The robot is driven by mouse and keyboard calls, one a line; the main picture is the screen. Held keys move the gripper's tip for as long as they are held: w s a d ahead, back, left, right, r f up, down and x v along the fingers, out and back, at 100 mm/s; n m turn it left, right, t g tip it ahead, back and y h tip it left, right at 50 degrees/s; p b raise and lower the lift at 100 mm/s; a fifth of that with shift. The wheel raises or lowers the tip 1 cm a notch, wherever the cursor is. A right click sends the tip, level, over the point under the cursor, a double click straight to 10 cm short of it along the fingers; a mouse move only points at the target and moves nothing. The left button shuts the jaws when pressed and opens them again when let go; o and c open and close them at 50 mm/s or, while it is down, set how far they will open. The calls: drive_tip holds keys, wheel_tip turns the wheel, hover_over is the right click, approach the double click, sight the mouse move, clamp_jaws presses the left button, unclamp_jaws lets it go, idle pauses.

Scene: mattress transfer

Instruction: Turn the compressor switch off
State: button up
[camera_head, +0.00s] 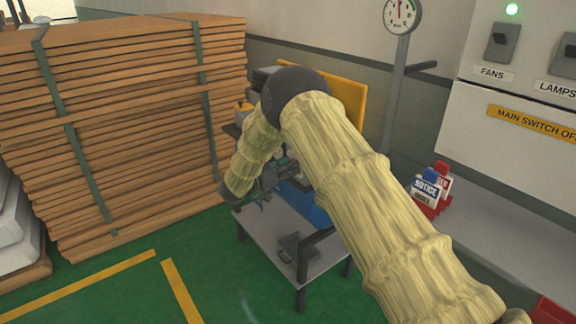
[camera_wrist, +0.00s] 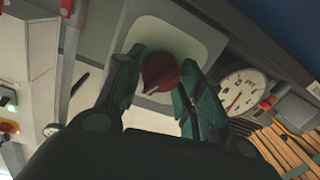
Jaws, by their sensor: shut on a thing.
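The compressor switch is a red rotary knob (camera_wrist: 161,72) on a pale grey plate (camera_wrist: 202,38), seen in the wrist view. My gripper (camera_wrist: 163,78) has one dark finger on each side of the knob and is shut on it. The knob's pointer slants down and left; no position labels are readable. In the head view, the compressor's blue tank (camera_head: 304,203) stands on a grey stand, partly hidden by my arm. My gripper and the switch cannot be made out clearly there.
A round gauge (camera_wrist: 240,92) with a red knob beside it is right of the switch. A strapped stack of brown boards (camera_head: 130,130) stands at the left. Green floor is open in front.

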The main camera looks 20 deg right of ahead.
drive_tip(key=n+p, duration=0.1)
drive_tip(key=n, duration=0.4)
drive_tip(key=shift+w+g+p, duration=0.1)
drive_tip(key=shift+g+p, duration=0.3)
drive_tip(key=shift+n, duration=0.3)
drive_tip(key=o, duration=1)
drive_tip(key=v, duration=1.2)
